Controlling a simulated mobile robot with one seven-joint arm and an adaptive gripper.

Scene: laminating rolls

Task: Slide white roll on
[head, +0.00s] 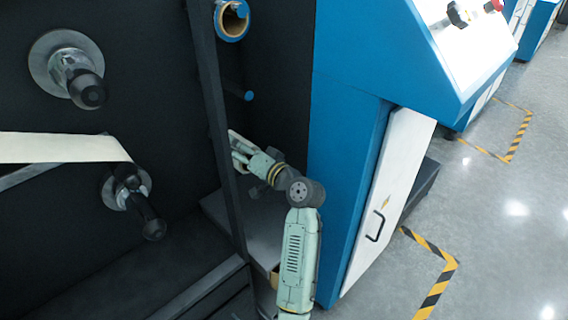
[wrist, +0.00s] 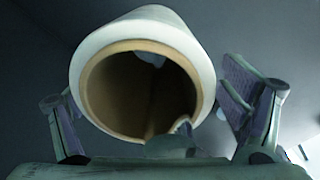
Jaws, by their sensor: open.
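A white roll (wrist: 97,45) with a brown cardboard core (wrist: 112,95) fills the middle of the wrist view, its hollow end facing the camera. My gripper (head: 240,150) is behind the dark upright frame in the head view, which hides part of it. In the wrist view its fingers are open, one on each side of the roll; a gap shows at the right finger (wrist: 240,95). I cannot tell whether the left finger (wrist: 64,130) touches the roll. A blue-tipped shaft (head: 248,95) sticks out just above my gripper. The white roll is not clear in the head view.
A brown core on a blue-ended spindle (head: 232,22) is at the top. Two dark-handled spindles (head: 84,86) (head: 148,215) are at left, a cream web (head: 60,147) reaching the lower one. The dark upright (head: 215,110) and blue cabinet (head: 345,180) flank my arm. Open floor lies right.

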